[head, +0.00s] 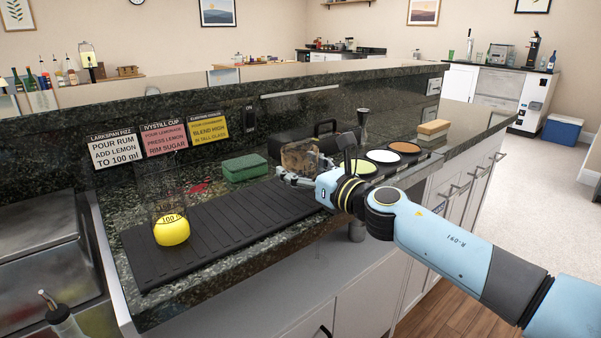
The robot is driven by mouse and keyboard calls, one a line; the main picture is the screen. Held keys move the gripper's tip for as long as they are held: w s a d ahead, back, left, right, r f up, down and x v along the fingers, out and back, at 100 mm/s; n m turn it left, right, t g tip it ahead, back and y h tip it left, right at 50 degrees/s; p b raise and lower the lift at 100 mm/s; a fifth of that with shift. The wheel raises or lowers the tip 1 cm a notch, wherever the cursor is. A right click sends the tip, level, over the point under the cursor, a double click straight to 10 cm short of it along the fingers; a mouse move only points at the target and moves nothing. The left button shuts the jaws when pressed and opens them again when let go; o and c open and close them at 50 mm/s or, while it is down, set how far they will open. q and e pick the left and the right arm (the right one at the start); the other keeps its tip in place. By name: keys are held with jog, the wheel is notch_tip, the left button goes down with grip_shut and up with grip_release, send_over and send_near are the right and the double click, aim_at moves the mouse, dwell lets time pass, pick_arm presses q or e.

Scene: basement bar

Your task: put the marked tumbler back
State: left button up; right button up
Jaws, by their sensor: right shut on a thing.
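The marked tumbler (171,228) is a clear glass with yellow liquid in its lower part and a "100" mark. It stands upright near the left end of the black ribbed mat (215,232). My left gripper is not in view.
A green block (245,168) lies behind the mat. Three round dishes, green (362,167), white (383,156) and brown (405,147), sit right of the gripper. Recipe cards (165,140) stand along the back ledge.

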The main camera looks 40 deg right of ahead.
jog(key=shift+f, duration=0.1)
jog(key=o, duration=1.5)
jog(key=shift+c, duration=0.2)
jog(key=s+b, duration=0.3)
jog(key=s, duration=0.9)
jog(key=shift+d, duration=0.45)
